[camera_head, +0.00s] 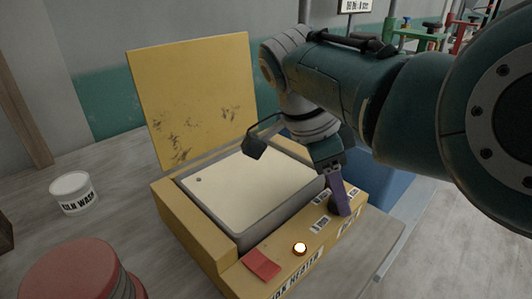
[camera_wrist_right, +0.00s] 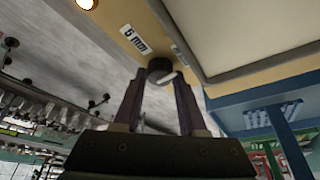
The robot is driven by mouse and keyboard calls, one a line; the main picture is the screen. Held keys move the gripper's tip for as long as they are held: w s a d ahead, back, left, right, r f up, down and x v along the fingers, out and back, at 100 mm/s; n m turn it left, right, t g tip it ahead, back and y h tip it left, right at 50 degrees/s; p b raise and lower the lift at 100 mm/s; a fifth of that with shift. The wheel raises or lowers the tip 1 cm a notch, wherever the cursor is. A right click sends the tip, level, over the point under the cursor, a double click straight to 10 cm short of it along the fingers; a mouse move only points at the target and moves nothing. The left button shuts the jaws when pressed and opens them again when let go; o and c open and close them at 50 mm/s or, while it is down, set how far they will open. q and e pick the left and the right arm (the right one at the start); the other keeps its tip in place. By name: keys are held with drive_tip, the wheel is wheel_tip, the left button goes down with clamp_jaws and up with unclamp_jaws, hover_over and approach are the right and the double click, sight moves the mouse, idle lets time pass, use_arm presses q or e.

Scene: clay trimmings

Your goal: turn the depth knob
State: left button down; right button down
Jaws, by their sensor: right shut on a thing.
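The depth knob (camera_wrist_right: 159,66) is a small dark round knob on the yellow front panel of the machine, beside a "6 mm" label (camera_wrist_right: 133,38) in the right wrist view. My right gripper (camera_wrist_right: 159,88) has its two purple fingers closed around the knob. In the head view my right gripper (camera_head: 341,198) reaches down to the right end of the yellow machine's (camera_head: 212,240) panel and hides the knob there. My left gripper is not in view.
The machine's yellow lid (camera_head: 195,95) stands open behind its pale tray (camera_head: 240,190). A lit round button (camera_head: 299,248) and a red tab (camera_head: 261,264) sit on the panel. A kiln wash tub (camera_head: 74,194) and a red lidded container (camera_head: 75,272) stand at the left.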

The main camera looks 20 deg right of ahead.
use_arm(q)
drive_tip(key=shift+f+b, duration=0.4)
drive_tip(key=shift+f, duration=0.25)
use_arm(e)
drive_tip(key=shift+f+m+g, duration=0.1)
drive_tip(key=shift+m+g, duration=0.2)
drive_tip(key=shift+m, duration=0.2)
drive_tip(key=shift+c, duration=2.3)
unclamp_jaws()
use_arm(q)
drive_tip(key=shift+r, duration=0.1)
use_arm(e)
drive_tip(key=v, duration=1)
drive_tip(key=shift+d, duration=0.1)
